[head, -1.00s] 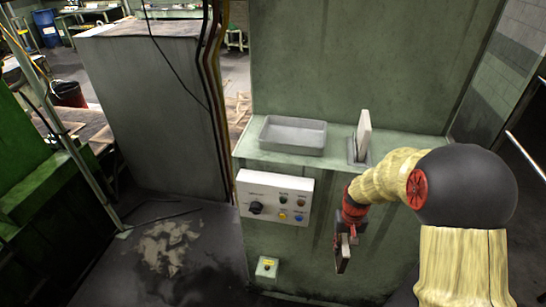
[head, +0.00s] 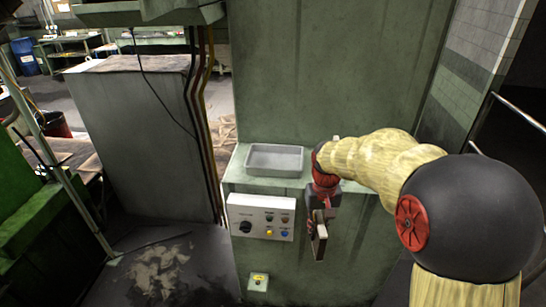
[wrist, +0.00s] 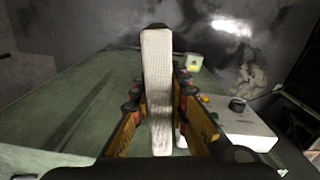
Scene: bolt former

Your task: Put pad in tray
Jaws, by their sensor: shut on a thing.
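My gripper (head: 318,222) is shut on a pad (head: 320,240), a thin pale slab hanging in front of the green cabinet, below the ledge and right of the control panel. In the wrist view the pad (wrist: 157,85) is off-white and stands lengthwise between the two fingers. The grey tray (head: 273,170) is a shallow rectangular box on the ledge, up and left of my gripper. I see nothing in it. My arm hides the ledge to the right of the tray.
The white control panel (head: 260,217), with a black knob and coloured buttons, is on the cabinet front below the tray. A small yellow-button box (head: 258,282) is lower down. The green ledge (head: 237,171) is narrow, with an upright wall behind it.

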